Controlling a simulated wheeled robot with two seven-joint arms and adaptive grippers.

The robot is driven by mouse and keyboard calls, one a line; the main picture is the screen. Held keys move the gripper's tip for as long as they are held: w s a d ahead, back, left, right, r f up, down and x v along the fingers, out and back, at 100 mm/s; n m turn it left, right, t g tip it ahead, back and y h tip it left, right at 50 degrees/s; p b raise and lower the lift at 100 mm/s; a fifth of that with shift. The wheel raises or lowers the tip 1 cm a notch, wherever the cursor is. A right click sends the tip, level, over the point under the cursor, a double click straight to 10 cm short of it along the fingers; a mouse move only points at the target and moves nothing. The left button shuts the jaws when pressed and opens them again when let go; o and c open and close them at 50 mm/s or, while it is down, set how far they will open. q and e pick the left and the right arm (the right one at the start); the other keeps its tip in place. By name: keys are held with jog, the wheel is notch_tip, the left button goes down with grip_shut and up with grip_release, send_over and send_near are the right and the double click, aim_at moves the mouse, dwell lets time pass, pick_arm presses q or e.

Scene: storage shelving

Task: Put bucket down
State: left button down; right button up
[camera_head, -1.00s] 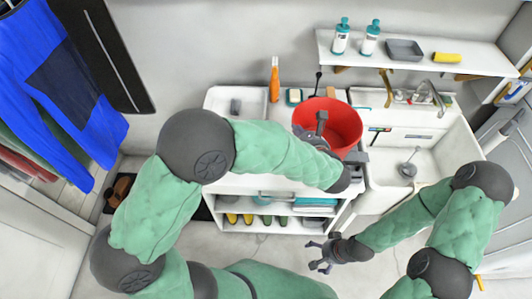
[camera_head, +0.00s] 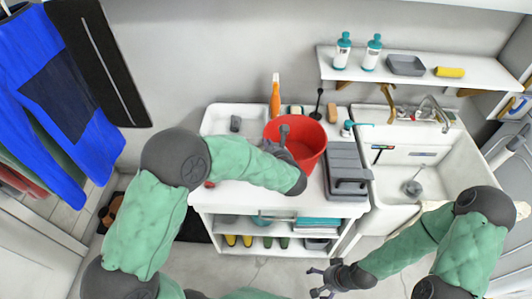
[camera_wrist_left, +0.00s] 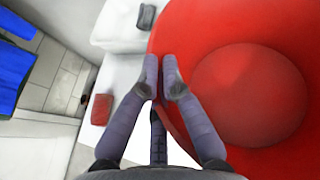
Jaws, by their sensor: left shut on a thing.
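The red bucket (camera_head: 308,143) is upright at the white counter (camera_head: 237,196), toward its back middle. Its inside fills the right of the left wrist view (camera_wrist_left: 250,95). My left gripper (camera_head: 284,136) is at the bucket's left side and shut on its rim; the two fingers also show at the rim in the left wrist view (camera_wrist_left: 161,75). I cannot tell whether the bucket's base touches the counter. My right gripper (camera_head: 322,281) hangs low in front of the counter, away from the bucket, with its fingers apart and empty.
A white tray (camera_head: 219,113) with a grey item stands left of the bucket, an orange spray bottle (camera_head: 275,98) behind it. A grey box (camera_head: 344,158) is close on its right, then the sink (camera_head: 437,173). The wall shelf (camera_head: 430,70) holds bottles.

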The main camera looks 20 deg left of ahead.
pick_arm(q)
jog(key=shift+w+a+f+b, duration=0.15)
jog(key=shift+f+b, duration=0.3)
jog(key=shift+f, duration=0.55)
jog(key=shift+w+a+f+b, duration=0.1)
jog(key=shift+a+f+b, duration=0.25)
jog(key=shift+f, duration=0.6)
jog(key=shift+s+d, duration=0.1)
jog(key=shift+f, duration=0.15)
jog(key=c, duration=1.4)
grip_release()
